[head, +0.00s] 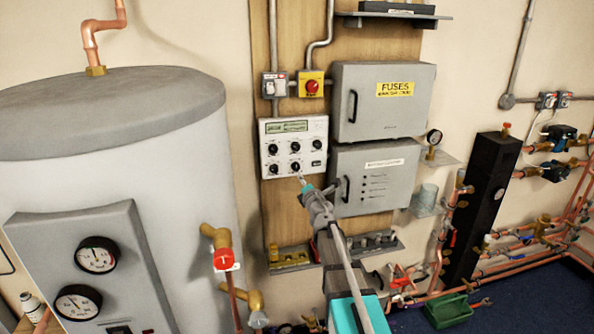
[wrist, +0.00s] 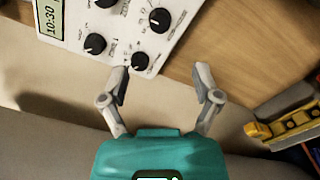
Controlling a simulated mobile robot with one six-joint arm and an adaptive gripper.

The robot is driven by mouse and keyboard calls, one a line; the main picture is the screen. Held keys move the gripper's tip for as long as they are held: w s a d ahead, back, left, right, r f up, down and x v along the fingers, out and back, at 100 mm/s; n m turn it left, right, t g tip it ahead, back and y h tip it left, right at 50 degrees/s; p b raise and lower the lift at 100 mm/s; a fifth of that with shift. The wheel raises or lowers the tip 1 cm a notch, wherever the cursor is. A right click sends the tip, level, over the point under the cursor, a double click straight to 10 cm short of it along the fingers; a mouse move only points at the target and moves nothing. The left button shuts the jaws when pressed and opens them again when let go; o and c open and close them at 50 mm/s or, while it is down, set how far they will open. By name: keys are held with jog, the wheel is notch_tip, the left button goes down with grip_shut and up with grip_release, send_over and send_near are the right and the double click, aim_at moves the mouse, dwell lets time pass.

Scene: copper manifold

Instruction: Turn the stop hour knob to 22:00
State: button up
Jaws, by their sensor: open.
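The white control panel (head: 307,134) with several black knobs and a small display is mounted on the wooden board. In the wrist view the panel (wrist: 73,40) fills the upper left, and its display (wrist: 50,18) reads 10:30. Three knobs show fully there: an upper one (wrist: 159,20), a left one (wrist: 95,43) and a lower one (wrist: 139,61). The small labels are too blurred to tell which is the stop hour knob. My gripper (wrist: 161,70) is open and empty, its fingers apart beside the panel's edge. In the head view it (head: 303,181) is at the panel's lower right.
Grey fuse box (head: 350,105) and a second grey box (head: 392,180) stand right of the panel. A red button on a yellow box (head: 312,84) is above it. A large tank (head: 190,140) is at left. A shelf with a yellow item (head: 288,258) lies below.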

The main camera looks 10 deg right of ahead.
aim_at(297, 168)
jog(key=w, duration=1.1)
jog(key=shift+s, duration=0.1)
grip_shut()
jog(key=shift+m, duration=0.5)
dwell(0.6)
jog(key=shift+m, duration=2.4)
